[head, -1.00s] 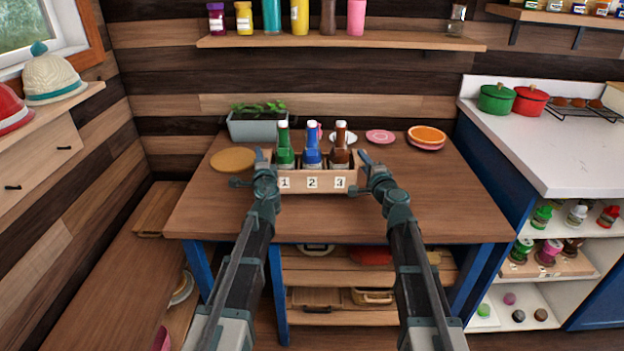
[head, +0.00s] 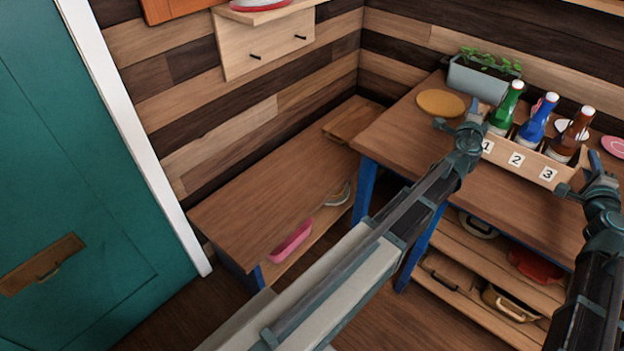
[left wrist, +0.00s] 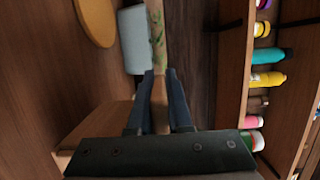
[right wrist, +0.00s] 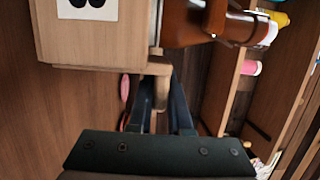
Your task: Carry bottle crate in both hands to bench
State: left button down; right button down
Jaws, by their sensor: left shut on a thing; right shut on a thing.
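The wooden bottle crate (head: 532,167), numbered 1, 2 and 3, holds a green bottle (head: 506,108), a blue bottle (head: 535,122) and a brown bottle (head: 571,135), all upright. It is over the table (head: 400,135); I cannot tell whether it touches the top. My left gripper (head: 478,112) is shut on the crate's left end. My right gripper (head: 582,182) is shut on its right end. The crate's wood also shows in the right wrist view (right wrist: 90,42), beside the right fingers (right wrist: 160,80). The low wooden bench (head: 285,195) stands along the wall, left of the table.
A planter (head: 480,80) and a round board (head: 440,103) stand on the table by the crate. The bench top looks mostly clear, with a wooden board (head: 352,122) at its far end. A pink dish (head: 291,238) sits below the bench top. A teal door (head: 90,180) is at left.

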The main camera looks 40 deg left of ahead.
aim_at(259, 203)
jog(key=k+j, duration=0.35)
jog(key=k+j+u, duration=0.1)
jog(key=u, duration=1.35)
jog(key=k+j, duration=0.05)
